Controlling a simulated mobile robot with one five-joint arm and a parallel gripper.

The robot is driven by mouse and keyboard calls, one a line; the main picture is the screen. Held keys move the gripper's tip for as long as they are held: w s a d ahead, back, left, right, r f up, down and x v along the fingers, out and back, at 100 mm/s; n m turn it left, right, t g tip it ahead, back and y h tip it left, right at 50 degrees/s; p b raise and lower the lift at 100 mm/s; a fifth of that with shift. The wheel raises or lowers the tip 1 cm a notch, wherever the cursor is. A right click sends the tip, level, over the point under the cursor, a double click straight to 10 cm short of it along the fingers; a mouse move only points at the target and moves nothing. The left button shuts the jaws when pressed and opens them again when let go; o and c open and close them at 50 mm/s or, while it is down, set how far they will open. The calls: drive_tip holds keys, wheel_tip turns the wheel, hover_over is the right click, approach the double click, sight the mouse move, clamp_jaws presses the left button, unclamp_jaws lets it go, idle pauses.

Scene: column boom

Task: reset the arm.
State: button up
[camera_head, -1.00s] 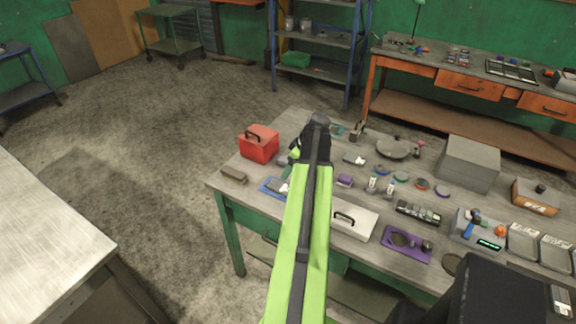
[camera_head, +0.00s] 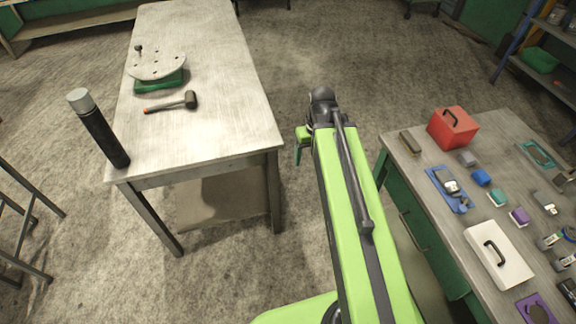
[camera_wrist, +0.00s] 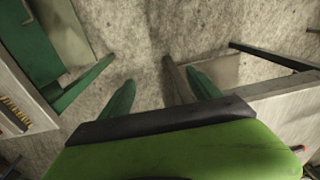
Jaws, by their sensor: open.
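My arm with its lime-green link reaches out over the bare floor between two tables. My gripper (camera_head: 299,150) hangs at its far end, mostly hidden behind the arm, with only a bit of a dark green finger showing. In the wrist view my gripper (camera_wrist: 160,92) has its two green fingers apart, with only concrete floor and a table leg visible between and beyond them. It holds nothing that I can see.
A pale table (camera_head: 215,60) at the left bears a round perforated plate (camera_head: 157,64), a mallet (camera_head: 172,103) and a black cylinder (camera_head: 98,130). A green-framed workbench (camera_head: 440,200) at the right bears a red box (camera_head: 453,129), a white case (camera_head: 500,255) and small parts. Floor between is clear.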

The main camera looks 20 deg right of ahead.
drive_tip(key=s+a, duration=0.1)
drive_tip(key=a, duration=0.8)
drive_tip(key=shift+s+a+h, duration=0.25)
drive_tip(key=shift+h, duration=0.05)
drive_tip(key=shift+f, duration=0.15)
